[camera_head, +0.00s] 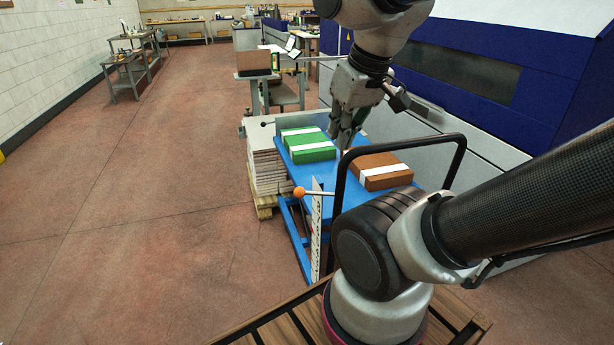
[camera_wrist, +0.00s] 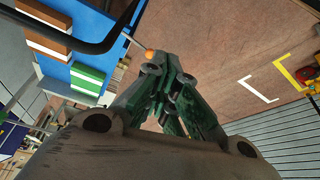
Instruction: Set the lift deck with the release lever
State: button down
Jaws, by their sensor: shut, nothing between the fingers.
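The lift deck (camera_head: 318,200) is a blue platform on a blue frame, with a black hoop handle (camera_head: 464,142) at its near end. A lever with an orange ball knob (camera_head: 299,191) sticks out at its left near side, beside an upright white marked scale (camera_head: 316,235). The orange knob also shows in the wrist view (camera_wrist: 150,54), close to the fingertips in the picture; whether they touch it I cannot tell. My gripper (camera_head: 345,143) is shut and empty, pointing down over the deck in the head view. It also shows in the wrist view (camera_wrist: 164,62).
A green block with white bands (camera_head: 308,150) and a brown block with a white band (camera_head: 388,180) lie on the deck. A stack of pale sheets on a pallet (camera_head: 268,170) stands left of it. A blue and grey machine (camera_head: 460,75) stands behind.

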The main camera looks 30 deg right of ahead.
jog(key=m+g+y, duration=0.3)
jog(key=g+y, duration=0.1)
jog(key=y, duration=0.3)
send_over(316, 193)
jog(key=w+d, duration=0.2)
jog(key=d, duration=0.4)
notch_tip(316, 193, down, 10)
jog(key=shift+w+d, duration=0.15)
jog(key=shift+d, duration=0.05)
jog(key=x, duration=1.4)
jog(key=shift+w, duration=0.2)
